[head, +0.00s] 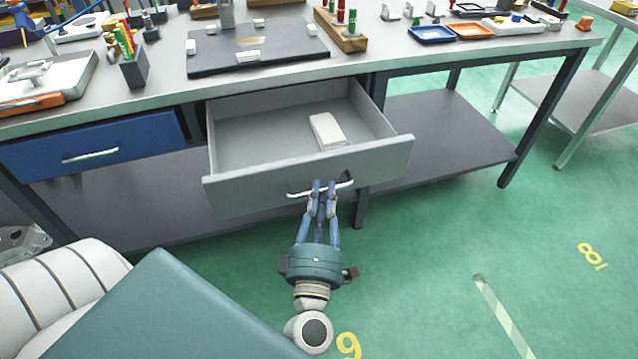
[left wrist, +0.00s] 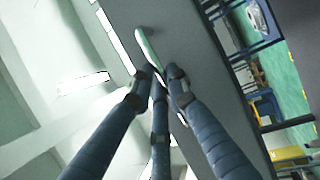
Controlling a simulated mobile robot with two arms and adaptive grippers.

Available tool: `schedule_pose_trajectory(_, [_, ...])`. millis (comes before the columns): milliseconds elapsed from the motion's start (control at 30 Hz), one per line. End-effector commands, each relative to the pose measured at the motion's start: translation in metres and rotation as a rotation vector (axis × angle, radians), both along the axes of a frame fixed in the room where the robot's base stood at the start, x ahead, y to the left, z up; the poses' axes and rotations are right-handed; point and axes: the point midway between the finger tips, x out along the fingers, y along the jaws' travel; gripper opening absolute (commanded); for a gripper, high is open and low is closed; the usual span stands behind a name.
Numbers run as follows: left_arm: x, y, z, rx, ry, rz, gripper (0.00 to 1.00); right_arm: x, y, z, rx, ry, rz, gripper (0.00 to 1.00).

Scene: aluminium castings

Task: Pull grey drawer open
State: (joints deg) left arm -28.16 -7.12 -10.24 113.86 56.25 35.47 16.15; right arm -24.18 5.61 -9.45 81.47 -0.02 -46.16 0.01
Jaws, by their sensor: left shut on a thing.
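The grey drawer (head: 250,186) under the workbench stands well out of its frame, its inside visible from above. A small white block (head: 327,131) lies on the drawer floor. The drawer's silvery bar handle (head: 345,184) is on the outside of its front panel. My left gripper (head: 322,188) is at the handle with its blue fingers shut on it near the middle. In the left wrist view, the fingers (left wrist: 160,76) meet at the handle (left wrist: 147,48), against the grey drawer front (left wrist: 196,70). My right gripper is not in view.
A closed blue drawer (head: 100,150) is to the left. The workbench top (head: 165,80) carries a dark plate (head: 285,58), a wooden block with pegs (head: 342,36), trays and tools. A lower shelf (head: 445,130) is at the right. Green floor (head: 440,260) is clear in front.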

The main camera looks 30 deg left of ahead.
Motion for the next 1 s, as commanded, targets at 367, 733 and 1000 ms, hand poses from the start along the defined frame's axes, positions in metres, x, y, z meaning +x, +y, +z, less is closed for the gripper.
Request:
schedule_pose_trajectory(367, [-0.002, -0.001, -0.001, 0.001, 0.001, 0.002, 0.0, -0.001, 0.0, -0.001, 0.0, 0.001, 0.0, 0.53])
schedule_pose_trajectory(733, [-0.002, -0.002, 0.0, 0.0, 0.001, 0.001, 0.35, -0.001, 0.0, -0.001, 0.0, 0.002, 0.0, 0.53])
schedule_pose_trajectory(1000, [-0.019, -0.011, -0.005, 0.001, 0.005, -0.001, 0.35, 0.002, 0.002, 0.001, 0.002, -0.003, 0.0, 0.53])
